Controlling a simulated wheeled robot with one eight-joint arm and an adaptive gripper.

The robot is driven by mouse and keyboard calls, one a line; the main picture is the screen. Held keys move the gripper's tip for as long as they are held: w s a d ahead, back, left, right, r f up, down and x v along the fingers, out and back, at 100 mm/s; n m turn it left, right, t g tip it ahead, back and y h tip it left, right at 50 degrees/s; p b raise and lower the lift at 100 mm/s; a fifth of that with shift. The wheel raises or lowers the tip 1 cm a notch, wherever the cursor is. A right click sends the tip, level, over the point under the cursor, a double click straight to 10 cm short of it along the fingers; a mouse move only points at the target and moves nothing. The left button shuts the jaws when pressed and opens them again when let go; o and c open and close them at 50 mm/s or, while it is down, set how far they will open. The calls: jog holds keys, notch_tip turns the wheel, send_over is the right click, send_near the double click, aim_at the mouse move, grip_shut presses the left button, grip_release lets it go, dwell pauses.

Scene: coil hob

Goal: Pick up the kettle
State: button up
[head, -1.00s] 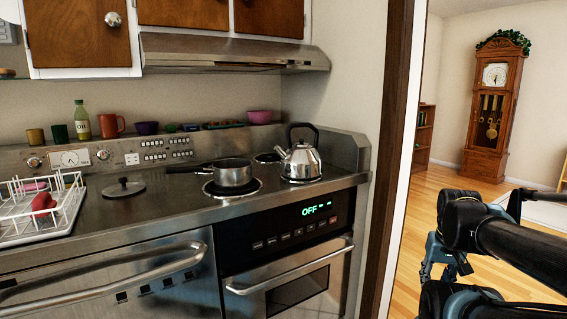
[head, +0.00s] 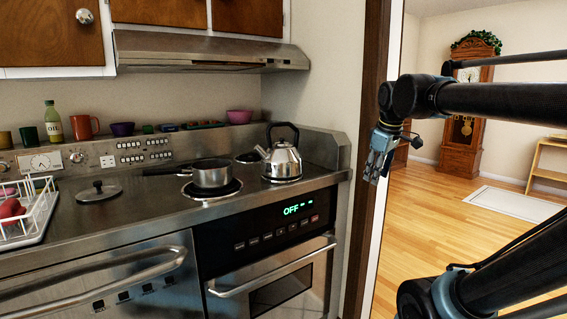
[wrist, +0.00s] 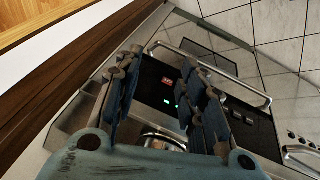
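The kettle (head: 283,161) is shiny steel with a black arched handle and a spout pointing left.
A saucepan (head: 212,174) stands left of the kettle, its handle pointing left. A pot lid (head: 98,191) and a white dish rack (head: 42,212) are farther left. Cups and an oil bottle (head: 53,122) line the back ledge. The range hood (head: 205,53) overhangs the hob.

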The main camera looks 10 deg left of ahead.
jog(key=w+a+r+n+y, duration=0.1)
jog(key=w+a+r+n, duration=0.2)
jog(key=a+r, duration=0.3)
jog(key=w+a+r+n, duration=0.3)
jog(key=a+r+n, duration=0.1)
jog(key=a+r, duration=0.25)
jog(key=n+t+y, duration=0.1)
jog(key=n+y, duration=0.1)
jog(key=n, duration=0.6)
send_near(282, 123)
jog(key=x, duration=1.1)
jog(key=shift+r, duration=0.1)
grip_shut()
